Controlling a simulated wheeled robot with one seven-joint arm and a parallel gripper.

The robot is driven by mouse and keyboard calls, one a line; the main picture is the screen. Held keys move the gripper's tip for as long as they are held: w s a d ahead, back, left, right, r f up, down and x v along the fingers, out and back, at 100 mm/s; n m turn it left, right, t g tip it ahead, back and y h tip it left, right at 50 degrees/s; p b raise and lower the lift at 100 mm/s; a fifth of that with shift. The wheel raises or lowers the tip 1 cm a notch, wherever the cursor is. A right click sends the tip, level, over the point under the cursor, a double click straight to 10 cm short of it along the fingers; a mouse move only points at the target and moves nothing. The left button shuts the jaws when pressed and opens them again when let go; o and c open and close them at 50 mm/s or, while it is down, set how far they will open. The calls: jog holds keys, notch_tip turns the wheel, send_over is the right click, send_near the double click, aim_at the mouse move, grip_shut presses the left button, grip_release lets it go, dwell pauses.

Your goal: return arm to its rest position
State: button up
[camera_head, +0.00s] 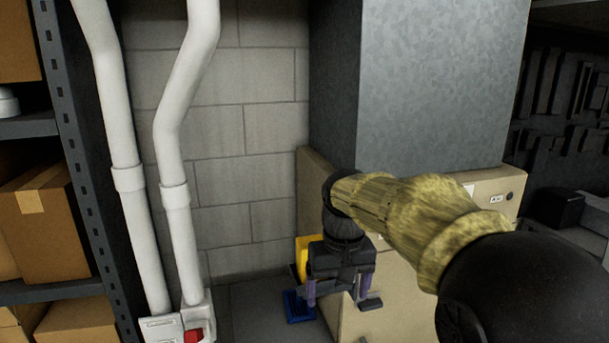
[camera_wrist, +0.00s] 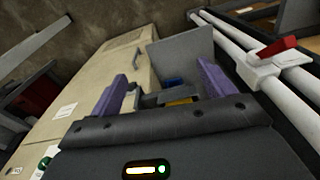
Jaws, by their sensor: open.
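My gripper (camera_head: 338,288) hangs at the end of my arm, in front of the beige cabinet in the head view. Its two purple fingers also show in the wrist view (camera_wrist: 160,92), spread apart with nothing held between them. A yellow thing (camera_head: 302,258) and a blue thing (camera_head: 298,306) show partly behind and below the gripper in the head view. In the wrist view, small yellow (camera_wrist: 180,101) and blue (camera_wrist: 174,83) patches lie beyond the fingers. The gripper hides much of both, and I cannot tell what they are.
A beige cabinet (camera_head: 400,290) stands close to my gripper, under a grey metal duct (camera_head: 440,80). White pipes (camera_head: 130,180) run down the block wall to a box with a red switch (camera_head: 193,335). A shelf with cardboard boxes (camera_head: 45,225) is at left. Open floor (camera_head: 255,310) lies between.

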jog(key=s+d+f+m+t, duration=0.1)
jog(key=s+d+f, duration=0.3)
jog(key=s+f, duration=0.2)
jog(key=s+d+f+m, duration=0.1)
jog(key=s+d+f, duration=0.4)
jog(key=f, duration=0.6)
jog(key=shift+s+f+t, duration=0.15)
jog(key=shift+s+t, duration=0.25)
jog(key=shift+s, duration=0.5)
